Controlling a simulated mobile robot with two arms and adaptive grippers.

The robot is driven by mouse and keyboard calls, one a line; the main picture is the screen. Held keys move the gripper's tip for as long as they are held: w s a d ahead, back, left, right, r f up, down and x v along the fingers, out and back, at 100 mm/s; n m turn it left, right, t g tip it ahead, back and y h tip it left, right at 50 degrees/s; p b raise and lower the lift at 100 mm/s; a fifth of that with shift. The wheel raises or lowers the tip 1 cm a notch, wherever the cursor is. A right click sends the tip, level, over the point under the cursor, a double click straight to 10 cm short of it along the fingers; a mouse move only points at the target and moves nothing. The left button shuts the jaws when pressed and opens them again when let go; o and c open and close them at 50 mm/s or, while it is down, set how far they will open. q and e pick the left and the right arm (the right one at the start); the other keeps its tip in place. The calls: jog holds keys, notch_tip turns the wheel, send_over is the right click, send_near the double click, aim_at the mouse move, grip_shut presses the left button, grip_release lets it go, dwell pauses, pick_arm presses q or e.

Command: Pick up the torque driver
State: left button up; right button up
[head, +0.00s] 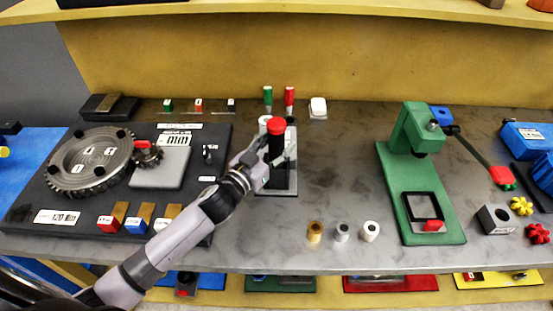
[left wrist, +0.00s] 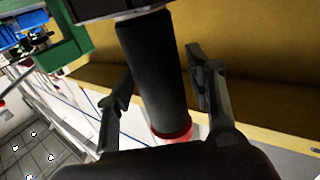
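The torque driver, with a black handle and red cap (head: 275,126), stands upright in a grey-black stand (head: 284,184) near the middle of the bench. In the left wrist view its black handle (left wrist: 152,75) runs down the middle, with the red end at the bottom. My left gripper (head: 277,160) is at the handle, and it also shows in the left wrist view (left wrist: 160,85). One finger is on each side of the handle. Narrow gaps seem to show beside it, so the fingers look open around it. My right gripper is not in view.
Green- and red-topped tools (head: 289,97) and a white cup-like piece (head: 265,121) stand close behind the driver. A dark board with a large gear (head: 90,160) lies left. A green press (head: 407,150) stands right. Small cylinders (head: 342,232) stand near the front edge.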

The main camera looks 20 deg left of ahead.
pick_arm(q)
grip_shut()
dwell(0.4)
jog(key=shift+r, duration=0.15)
dwell(0.4)
